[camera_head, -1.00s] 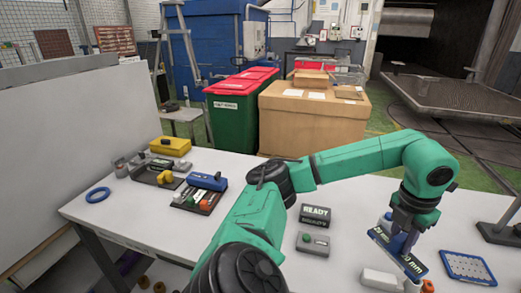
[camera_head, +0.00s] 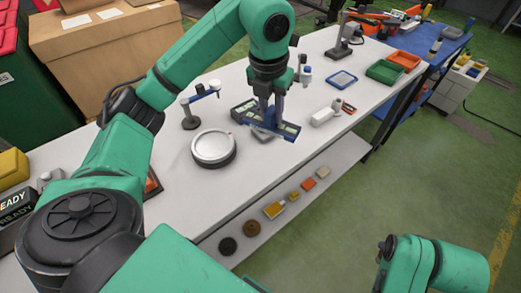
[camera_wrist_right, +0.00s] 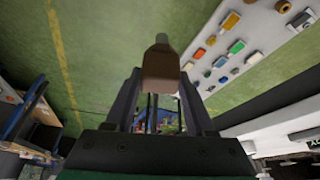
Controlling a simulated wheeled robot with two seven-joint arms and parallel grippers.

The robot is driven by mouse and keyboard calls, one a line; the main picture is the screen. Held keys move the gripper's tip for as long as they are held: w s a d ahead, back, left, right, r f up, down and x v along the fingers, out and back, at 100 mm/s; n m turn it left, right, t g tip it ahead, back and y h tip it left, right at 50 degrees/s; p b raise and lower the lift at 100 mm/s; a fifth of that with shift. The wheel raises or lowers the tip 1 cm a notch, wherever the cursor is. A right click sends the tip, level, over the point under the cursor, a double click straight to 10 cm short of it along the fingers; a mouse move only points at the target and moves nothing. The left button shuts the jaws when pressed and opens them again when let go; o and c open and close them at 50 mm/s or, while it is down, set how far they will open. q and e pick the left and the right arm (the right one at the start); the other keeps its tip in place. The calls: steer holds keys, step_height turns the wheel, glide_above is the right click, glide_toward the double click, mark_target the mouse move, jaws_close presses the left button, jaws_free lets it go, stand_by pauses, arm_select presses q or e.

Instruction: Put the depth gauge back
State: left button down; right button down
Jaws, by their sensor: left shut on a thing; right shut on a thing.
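My left gripper (camera_head: 268,118) points down over the white table. It is shut on a blue bar with pale label panels, which looks like the depth gauge (camera_head: 284,130). The bar is low over the table; I cannot tell whether it touches what is under it. A dark tray-like piece (camera_head: 243,108) shows just behind the fingers. My right gripper (camera_wrist_right: 160,105) shows in the right wrist view, shut on a brown block-ended thing (camera_wrist_right: 162,68), held over the green floor. In the head view my right arm is at the lower right; its jaws do not show.
A round silver-rimmed disc (camera_head: 213,147) and a small stand (camera_head: 190,118) are left of the left gripper. A white block (camera_head: 325,113) and blue mat (camera_head: 341,79) lie right. Green (camera_head: 385,71) and orange (camera_head: 404,59) trays stand farther right. A lower shelf (camera_head: 335,165) holds small parts.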

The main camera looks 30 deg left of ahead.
mark_target(267, 124)
arm_select(q)
step_height(267, 124, down, 16)
steer(key=shift+r+p, duration=0.1)
steer(key=shift+p, duration=0.95)
arm_select(e)
steer(key=shift+w+r, duration=0.1)
steer(key=shift+r, duration=0.45)
steer(key=shift+a+f, duration=0.1)
arm_select(q)
steer(key=c, duration=0.6)
jaws_free()
steer(key=shift+c, duration=0.2)
steer(key=shift+r, duration=0.35)
steer(key=r+b, duration=0.1)
steer(key=r, duration=0.2)
steer(key=s+r+b, duration=0.1)
steer(key=r, duration=0.3)
steer(key=r+b, duration=0.1)
steer(key=r, duration=0.2)
steer(key=shift+s+r, duration=0.25)
steer(key=shift+s, duration=0.05)
arm_select(e)
step_height(267, 124, down, 2)
steer(key=shift+f, duration=0.25)
arm_select(q)
steer(key=shift+s+r, duration=0.1)
steer(key=shift+r, duration=0.3)
